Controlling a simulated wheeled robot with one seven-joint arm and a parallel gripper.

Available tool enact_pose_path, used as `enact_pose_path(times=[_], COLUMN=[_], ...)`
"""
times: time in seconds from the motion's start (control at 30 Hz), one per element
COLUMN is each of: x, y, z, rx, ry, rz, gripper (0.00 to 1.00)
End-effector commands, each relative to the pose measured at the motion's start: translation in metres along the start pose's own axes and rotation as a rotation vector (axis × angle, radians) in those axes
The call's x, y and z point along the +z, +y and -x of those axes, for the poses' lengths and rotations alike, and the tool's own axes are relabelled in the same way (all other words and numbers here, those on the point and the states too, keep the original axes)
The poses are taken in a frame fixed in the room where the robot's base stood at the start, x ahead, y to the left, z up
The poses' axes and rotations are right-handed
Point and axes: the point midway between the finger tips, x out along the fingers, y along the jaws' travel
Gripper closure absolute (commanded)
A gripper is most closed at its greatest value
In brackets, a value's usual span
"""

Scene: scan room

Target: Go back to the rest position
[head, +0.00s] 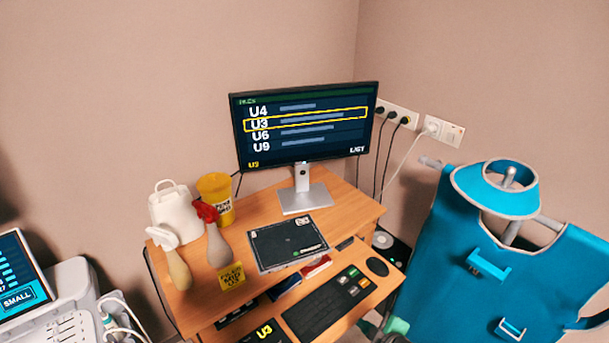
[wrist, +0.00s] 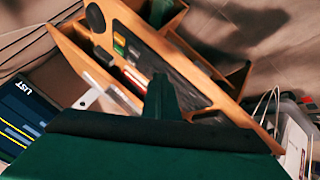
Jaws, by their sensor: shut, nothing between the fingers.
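My gripper (wrist: 162,92) shows in the wrist view as a dark green body with its fingers together in the middle of the picture. It is shut and empty. Behind it in that view is the wooden desk (wrist: 218,92), seen at a steep tilt. I see no contact between the fingers and the desk, but the gap is hard to judge. In the head view I cannot make out the gripper clearly.
A blue apron (head: 470,230) hangs at right. A machine with a screen (head: 18,283) stands at left.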

Motion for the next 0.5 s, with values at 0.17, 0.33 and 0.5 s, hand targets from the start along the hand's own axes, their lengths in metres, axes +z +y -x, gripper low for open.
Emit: enact_pose_path(times=[0.17, 0.33, 0.5], x=[-0.001, -0.002, -0.005], y=[-0.018, -0.039, -0.068], z=[-0.007, -0.014, -0.019], rx=[0.024, 0.055, 0.096], ry=[-0.01, -0.022, -0.034], rz=[-0.061, -0.13, -0.218], gripper=[1.0, 1.0, 1.0])
